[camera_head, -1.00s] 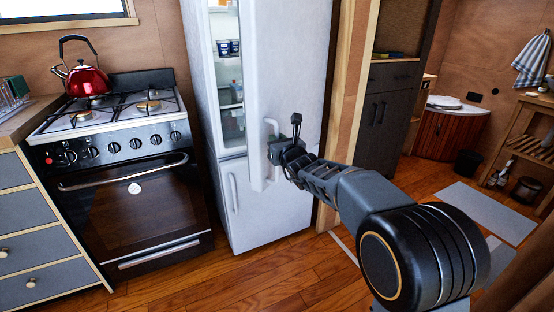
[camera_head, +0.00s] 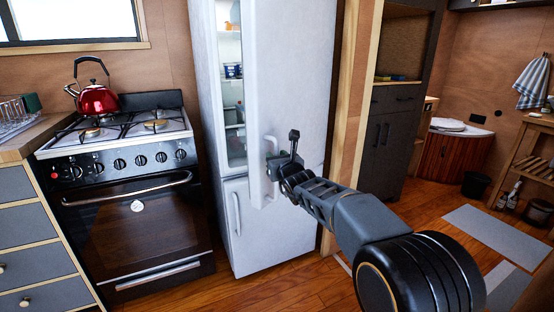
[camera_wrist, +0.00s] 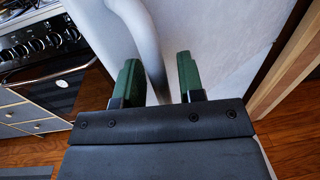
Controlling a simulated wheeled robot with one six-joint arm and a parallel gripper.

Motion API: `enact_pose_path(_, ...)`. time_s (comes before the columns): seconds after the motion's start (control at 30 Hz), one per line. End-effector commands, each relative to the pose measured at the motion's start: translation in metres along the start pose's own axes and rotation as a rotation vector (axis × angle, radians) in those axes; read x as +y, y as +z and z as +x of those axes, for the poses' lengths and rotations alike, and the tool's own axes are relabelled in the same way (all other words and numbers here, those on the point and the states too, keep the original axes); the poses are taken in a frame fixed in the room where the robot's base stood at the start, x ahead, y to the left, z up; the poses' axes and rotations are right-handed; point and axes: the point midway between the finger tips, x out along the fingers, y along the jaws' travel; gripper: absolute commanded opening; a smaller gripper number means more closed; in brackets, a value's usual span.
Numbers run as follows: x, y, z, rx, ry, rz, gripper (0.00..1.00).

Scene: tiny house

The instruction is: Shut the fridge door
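The tall white fridge (camera_head: 203,90) stands right of the stove. Its upper door (camera_head: 300,75) is ajar, with shelves and food showing through a narrow gap on the left. The lower door (camera_head: 285,225) looks shut. My gripper (camera_head: 274,163) is at the upper door's vertical handle (camera_head: 255,175), which it partly hides. In the wrist view, the two green fingers (camera_wrist: 160,78) are apart, and the pale curved handle (camera_wrist: 148,45) runs between them, close to the left finger. I cannot tell whether they touch it.
The black stove (camera_head: 135,225) with a red kettle (camera_head: 97,99) stands left of the fridge. A wooden post (camera_head: 345,100) borders the fridge on the right. A dark cabinet (camera_head: 385,145) stands beyond it. Wooden floor (camera_head: 270,285) is clear in front of the fridge.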

Motion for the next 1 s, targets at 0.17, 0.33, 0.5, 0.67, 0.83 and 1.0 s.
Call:
enact_pose_path(0.17,0.001,0.000,0.000,-0.001,0.001,0.000,0.41)
enact_pose_path(0.33,0.001,0.001,-0.003,-0.001,0.002,0.000,0.41)
enact_pose_path(0.5,0.001,0.002,-0.022,-0.002,0.001,0.001,0.41)
enact_pose_path(0.67,0.000,0.003,-0.054,-0.002,0.001,0.001,0.41)
enact_pose_path(0.83,0.001,0.002,-0.088,-0.001,0.001,0.000,0.41)
enact_pose_path(1.0,0.001,0.002,-0.115,-0.002,0.001,0.000,0.41)
